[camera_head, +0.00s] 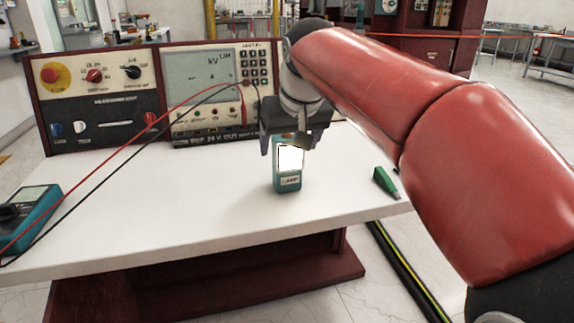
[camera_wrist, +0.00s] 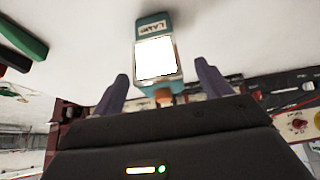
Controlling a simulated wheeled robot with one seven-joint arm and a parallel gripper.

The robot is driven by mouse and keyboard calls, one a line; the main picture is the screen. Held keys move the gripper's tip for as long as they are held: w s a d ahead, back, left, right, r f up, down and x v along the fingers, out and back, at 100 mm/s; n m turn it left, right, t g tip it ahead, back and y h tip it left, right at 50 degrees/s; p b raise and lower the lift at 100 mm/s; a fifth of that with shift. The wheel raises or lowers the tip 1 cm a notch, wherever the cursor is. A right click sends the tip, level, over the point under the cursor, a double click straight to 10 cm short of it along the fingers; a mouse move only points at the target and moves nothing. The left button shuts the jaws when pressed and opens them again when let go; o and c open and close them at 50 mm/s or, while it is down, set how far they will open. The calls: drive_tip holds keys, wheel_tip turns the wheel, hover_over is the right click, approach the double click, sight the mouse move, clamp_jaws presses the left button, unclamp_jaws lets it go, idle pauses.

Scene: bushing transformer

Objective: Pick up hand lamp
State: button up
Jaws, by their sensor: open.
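The hand lamp (camera_head: 288,180) is a small teal box with a bright white front panel and a label. It stands upright on the white table. My gripper (camera_head: 287,146) is above and around its top, fingers pointing down. The lamp's upper part is partly hidden by the gripper in the head view. In the wrist view the lamp (camera_wrist: 156,52) lies between and beyond the two fingers of my gripper (camera_wrist: 163,88), with gaps on both sides. An orange piece shows at its top. The gripper is open and holds nothing.
A control panel (camera_head: 100,95) with knobs and a meter stands at the table's back. A teal multimeter (camera_head: 30,212) with red and black leads sits at the left. A green tool (camera_head: 384,182) lies near the right edge. The white table (camera_head: 170,225) is clear in front.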

sight(287, 154)
drive_tip(key=x, duration=0.5)
drive_tip(key=shift+r, duration=0.1)
drive_tip(key=c, duration=1.2)
